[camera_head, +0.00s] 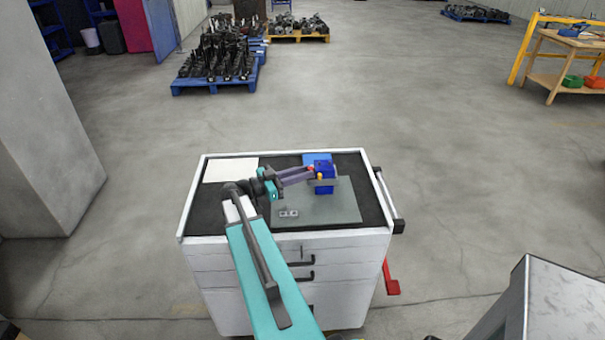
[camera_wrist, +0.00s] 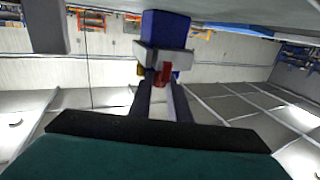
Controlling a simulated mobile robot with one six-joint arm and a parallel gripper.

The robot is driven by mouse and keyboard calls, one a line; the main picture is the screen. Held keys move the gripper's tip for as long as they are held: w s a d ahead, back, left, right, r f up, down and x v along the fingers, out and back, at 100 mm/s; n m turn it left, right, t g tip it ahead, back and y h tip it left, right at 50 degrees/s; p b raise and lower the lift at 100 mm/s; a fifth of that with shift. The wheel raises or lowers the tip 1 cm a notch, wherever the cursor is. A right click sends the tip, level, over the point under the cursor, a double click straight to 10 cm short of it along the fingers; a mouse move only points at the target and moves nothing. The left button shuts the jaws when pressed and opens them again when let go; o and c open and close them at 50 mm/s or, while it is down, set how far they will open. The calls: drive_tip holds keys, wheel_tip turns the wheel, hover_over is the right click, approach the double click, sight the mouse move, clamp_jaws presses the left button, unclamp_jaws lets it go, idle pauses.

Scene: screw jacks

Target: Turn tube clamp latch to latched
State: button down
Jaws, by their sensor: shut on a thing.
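The tube clamp is a blue block (camera_head: 324,183) with a grey bar (camera_head: 330,181) across it, standing on the cart top. It also shows as a blue block (camera_wrist: 165,30) in the wrist view, with the grey bar (camera_wrist: 150,60) in front. A small red latch piece (camera_wrist: 165,73) sits at the bar, with a little yellow beside it. My gripper (camera_head: 309,173) reaches in from the left. In the wrist view its two fingers (camera_wrist: 162,84) are shut on the red latch. The fingertips hide part of the latch, and its exact angle is hard to tell.
The clamp stands on a grey plate (camera_head: 335,211) on the black-topped drawer cart (camera_head: 206,233). A small grey two-holed part (camera_head: 288,213) lies on the plate. A white sheet (camera_head: 229,170) lies at the back left. A blue flat thing (camera_head: 313,158) is behind the clamp.

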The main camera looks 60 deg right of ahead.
idle(0.3)
drive_tip(key=c, duration=1.7)
unclamp_jaws()
drive_tip(key=shift+o, duration=0.2)
drive_tip(key=shift+a, duration=0.1)
drive_tip(key=b+v, duration=0.4)
drive_tip(key=v, duration=0.9)
drive_tip(key=shift+a, duration=0.35)
